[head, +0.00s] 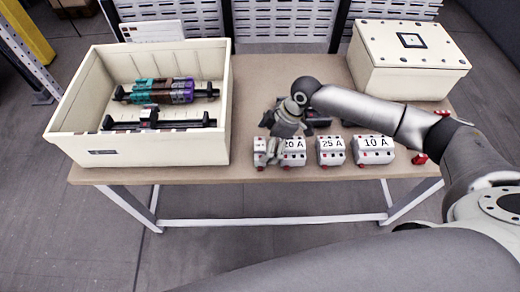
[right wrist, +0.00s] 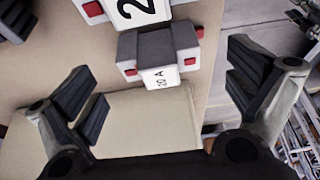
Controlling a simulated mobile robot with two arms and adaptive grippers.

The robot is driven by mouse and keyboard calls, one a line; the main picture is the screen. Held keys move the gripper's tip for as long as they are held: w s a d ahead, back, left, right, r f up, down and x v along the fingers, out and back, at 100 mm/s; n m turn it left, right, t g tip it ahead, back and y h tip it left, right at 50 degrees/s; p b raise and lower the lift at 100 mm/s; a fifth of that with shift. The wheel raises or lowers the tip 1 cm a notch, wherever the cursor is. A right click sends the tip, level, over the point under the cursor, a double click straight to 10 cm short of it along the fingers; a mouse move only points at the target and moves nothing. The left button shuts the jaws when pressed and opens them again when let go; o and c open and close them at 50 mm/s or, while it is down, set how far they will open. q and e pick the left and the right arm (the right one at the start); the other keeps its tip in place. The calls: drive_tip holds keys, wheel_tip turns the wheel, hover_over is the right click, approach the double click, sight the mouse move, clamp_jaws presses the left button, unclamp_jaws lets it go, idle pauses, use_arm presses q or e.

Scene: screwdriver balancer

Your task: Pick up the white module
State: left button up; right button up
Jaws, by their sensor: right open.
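White modules stand in a row along the table's front edge. The one marked 20 A (head: 294,146) is partly covered by my right gripper (head: 273,142) in the head view. Beside it stand the 25 A module (head: 331,151) and the 10 A module (head: 373,149). No contact with the module shows. Part of the 25 A module (right wrist: 130,12) shows above it. My left gripper is not in view.
An open cream crate (head: 190,150) with rails and coloured parts stands on the left of the table (head: 250,90). A closed cream box (head: 408,75) is at the back right. A dark object (head: 318,117) lies behind the modules. A small red item (head: 419,159) sits right of the 10 A module.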

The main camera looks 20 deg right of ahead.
sight(263, 145)
drive_tip(key=p+x, duration=0.1)
drive_tip(key=x, duration=0.4)
drive_tip(key=shift+w+a+r, duration=0.1)
drive_tip(key=shift+c, duration=0.3)
drive_tip(key=c, duration=1.1)
drive_tip(key=shift+r, duration=0.1)
